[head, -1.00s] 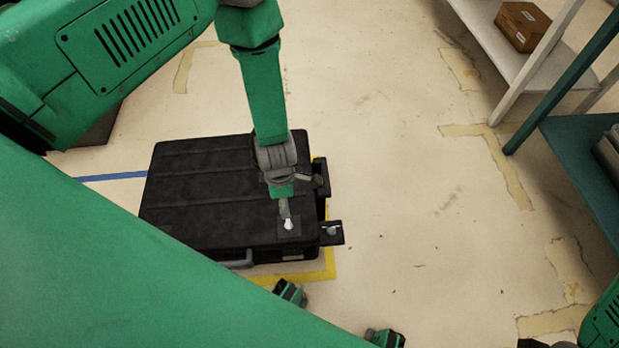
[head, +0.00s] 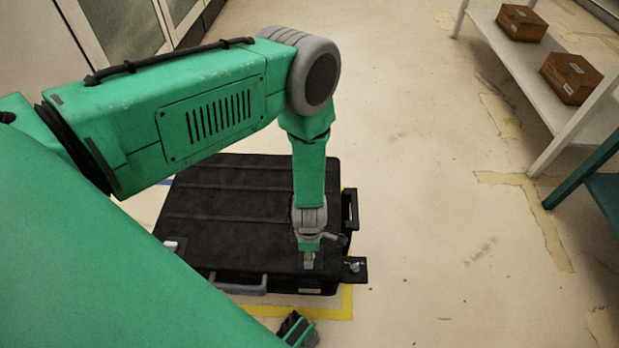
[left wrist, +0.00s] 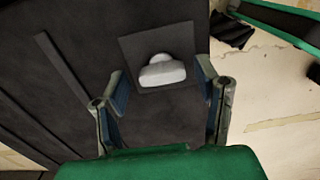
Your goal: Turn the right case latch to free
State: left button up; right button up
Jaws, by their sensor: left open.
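A black case (head: 230,205) lies flat on the floor below my left arm. The right case latch shows in the left wrist view as a pale knob (left wrist: 163,72) on a dark square plate (left wrist: 132,48). My left gripper (head: 309,262) points down over the right front part of the lid. In the left wrist view, its fingers (left wrist: 160,88) are open, one on each side of the knob; I cannot tell whether they touch it. In the head view the gripper hides this knob. Another pale latch (head: 171,245) shows at the lid's left, partly hidden by my body.
A small dark plate with a knob (head: 354,270) sticks out at the case's right side. A grey handle (head: 238,288) is on its front. Yellow tape (head: 346,300) edges the case. White shelving with boxes (head: 521,23) stands at right; the floor between is clear.

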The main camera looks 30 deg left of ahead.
pick_arm(q)
jog(key=shift+d+r, duration=0.1)
jog(key=shift+d, duration=0.1)
jog(key=shift+c, duration=0.5)
jog(key=shift+d, duration=0.2)
jog(key=c, duration=1.1)
jog(key=shift+o, duration=0.3)
pick_arm(e)
jog(key=shift+d+f, duration=0.1)
jog(key=shift+d, duration=0.3)
pick_arm(q)
jog(key=shift+a, duration=0.15)
pick_arm(e)
jog(key=shift+a, duration=0.1)
